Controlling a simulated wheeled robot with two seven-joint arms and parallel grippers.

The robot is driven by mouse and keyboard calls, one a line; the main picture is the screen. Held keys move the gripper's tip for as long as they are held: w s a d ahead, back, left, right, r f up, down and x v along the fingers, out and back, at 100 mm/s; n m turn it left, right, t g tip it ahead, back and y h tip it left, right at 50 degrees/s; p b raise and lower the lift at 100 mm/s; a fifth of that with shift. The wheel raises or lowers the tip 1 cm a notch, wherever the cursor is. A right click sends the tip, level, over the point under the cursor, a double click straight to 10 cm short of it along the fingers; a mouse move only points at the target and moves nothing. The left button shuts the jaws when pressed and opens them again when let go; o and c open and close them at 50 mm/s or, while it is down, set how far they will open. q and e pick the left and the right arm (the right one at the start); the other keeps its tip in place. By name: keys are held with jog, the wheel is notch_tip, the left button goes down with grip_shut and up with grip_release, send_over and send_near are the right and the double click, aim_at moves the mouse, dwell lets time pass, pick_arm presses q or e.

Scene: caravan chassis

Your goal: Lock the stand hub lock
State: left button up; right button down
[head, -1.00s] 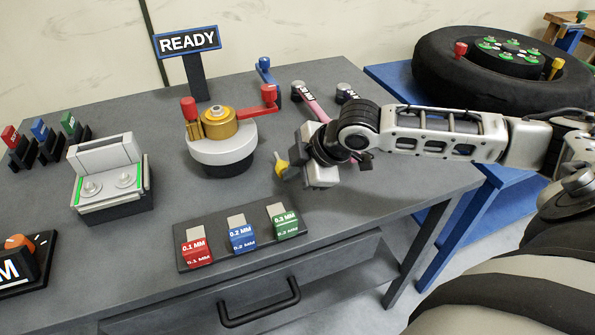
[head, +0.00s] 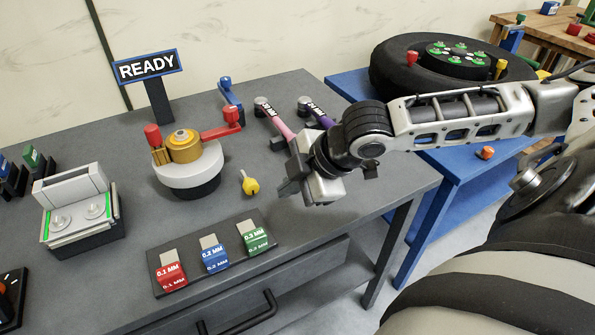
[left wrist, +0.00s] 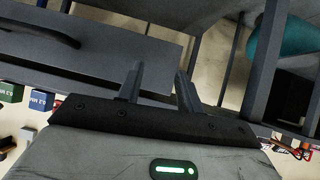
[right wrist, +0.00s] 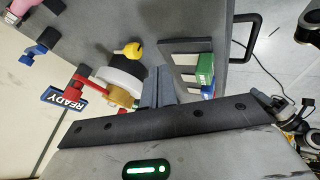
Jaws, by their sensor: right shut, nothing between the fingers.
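The stand hub (head: 184,150) is a gold hub on a round white and black base on the grey table. A red-knobbed lever (head: 220,130) reaches out to its right, and an upright red knob (head: 153,134) stands at its left. It also shows in the right wrist view (right wrist: 120,85). A small yellow piece (head: 250,184) lies on the table right of the hub. My right gripper (head: 283,168) is shut and empty, right of the yellow piece and apart from it. My left gripper (left wrist: 158,80) shows only in the left wrist view, open and empty near the drawer.
A READY sign (head: 147,68) and blue lever (head: 230,95) stand behind the hub. A rack with red, blue and green gauges (head: 212,254) lies in front. A grey fixture (head: 78,210) is at left.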

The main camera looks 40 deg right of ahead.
jog(key=shift+v, duration=1.2)
